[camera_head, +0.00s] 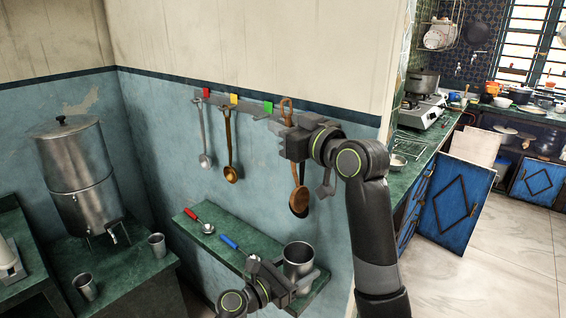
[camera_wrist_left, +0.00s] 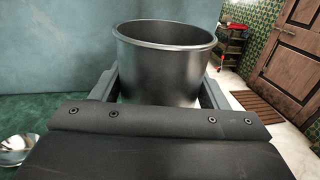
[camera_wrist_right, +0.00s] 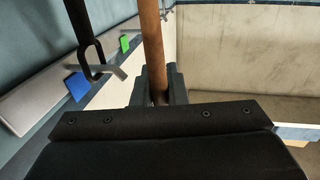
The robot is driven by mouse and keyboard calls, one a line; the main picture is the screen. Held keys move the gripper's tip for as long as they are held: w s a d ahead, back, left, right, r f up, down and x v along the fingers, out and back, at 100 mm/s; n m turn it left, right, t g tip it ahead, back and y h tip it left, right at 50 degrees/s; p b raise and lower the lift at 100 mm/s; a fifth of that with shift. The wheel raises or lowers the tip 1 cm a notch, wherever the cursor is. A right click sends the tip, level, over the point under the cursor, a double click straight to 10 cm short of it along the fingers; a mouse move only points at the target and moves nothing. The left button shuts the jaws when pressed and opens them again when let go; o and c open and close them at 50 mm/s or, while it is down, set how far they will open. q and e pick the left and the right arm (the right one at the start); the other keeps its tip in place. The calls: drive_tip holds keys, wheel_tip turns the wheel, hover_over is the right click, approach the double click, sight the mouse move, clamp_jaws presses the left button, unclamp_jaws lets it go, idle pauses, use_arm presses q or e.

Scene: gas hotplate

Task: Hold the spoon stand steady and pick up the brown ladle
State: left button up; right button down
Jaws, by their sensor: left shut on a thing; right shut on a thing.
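The spoon stand, a grey metal cup (camera_head: 298,258), stands upright and empty-looking on the green wall shelf. My left gripper (camera_head: 296,277) is shut on its sides; the left wrist view shows the cup (camera_wrist_left: 168,72) between the two fingers. The brown ladle (camera_head: 297,193) is upright at the wall rack, its looped top above my right gripper (camera_head: 298,147). My right gripper is shut on its handle, seen in the right wrist view as a brown rod (camera_wrist_right: 153,45) between the fingers. Whether its loop still rests on a hook cannot be told.
The wall rack (camera_head: 258,115) carries a silver ladle (camera_head: 203,140), a brass ladle (camera_head: 229,150) and a dark utensil (camera_head: 325,188) partly behind my right gripper. A red-handled spoon (camera_head: 198,220) and a blue-handled one (camera_head: 230,243) lie on the shelf (camera_head: 205,240).

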wheel_tip(320, 180, up, 3)
drive_tip(key=shift+r, duration=0.2)
use_arm(q)
drive_tip(key=o, duration=1.1)
